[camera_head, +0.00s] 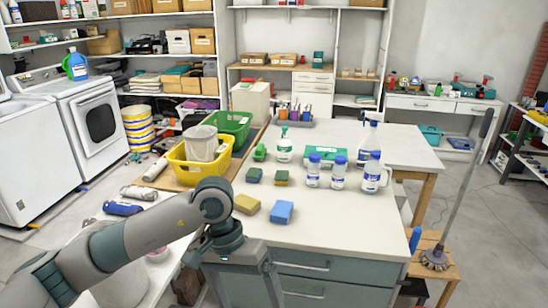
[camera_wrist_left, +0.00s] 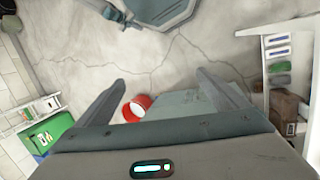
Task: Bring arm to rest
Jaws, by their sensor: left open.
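My left arm (camera_head: 138,237) comes in from the lower left in the head view, bends at the wrist and points down. My left gripper (camera_head: 243,292) hangs in front of the near edge of the white-topped counter (camera_head: 345,225), before its grey-green drawers. Its fingertips run out of the bottom of the head view. My right gripper is in neither view.
A long-handled brush (camera_head: 434,259) leans at the right. In the left wrist view, a red-and-white round item (camera_wrist_left: 134,108) lies below the gripper.

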